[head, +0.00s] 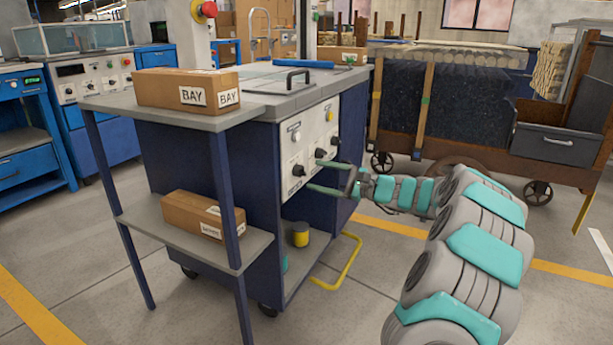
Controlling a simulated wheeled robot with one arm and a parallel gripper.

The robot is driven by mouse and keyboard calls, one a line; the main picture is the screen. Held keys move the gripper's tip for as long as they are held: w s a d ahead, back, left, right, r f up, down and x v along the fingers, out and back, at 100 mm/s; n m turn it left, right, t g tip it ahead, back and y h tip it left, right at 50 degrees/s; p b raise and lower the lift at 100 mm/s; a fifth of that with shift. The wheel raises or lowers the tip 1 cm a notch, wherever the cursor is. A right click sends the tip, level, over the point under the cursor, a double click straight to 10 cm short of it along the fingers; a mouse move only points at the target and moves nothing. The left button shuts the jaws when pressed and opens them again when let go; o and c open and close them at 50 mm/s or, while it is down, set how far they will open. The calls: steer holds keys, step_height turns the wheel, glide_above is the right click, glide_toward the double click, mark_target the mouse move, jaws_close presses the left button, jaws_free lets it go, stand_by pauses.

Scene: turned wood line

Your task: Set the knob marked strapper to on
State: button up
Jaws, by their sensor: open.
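A white control panel (286,152) is set into the front of a blue cabinet with a grey top. It carries several dark knobs, among them a lower left knob (298,170), a lower middle knob (320,153) and one at the right (333,141). A light round part (296,124) sits above them. The labels are too small to read, so I cannot tell which knob is marked strapper or how it is set. My gripper (312,176) is open and empty. Its two teal fingers point left at the panel's lower edge, close to the lower knobs. I cannot tell whether they touch anything.
A side shelf (120,103) holds a box marked BAY (180,88); a second box (195,212) lies on the shelf below. A yellow bent bar (350,262) sticks out low at the cabinet's front. A wheeled wooden cart (460,150) stands behind my arm. Floor is clear at lower left.

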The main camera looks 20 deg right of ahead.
mark_target(300, 171)
steer(key=shift+x, duration=2.05)
steer(key=shift+c, duration=0.3)
jaws_close()
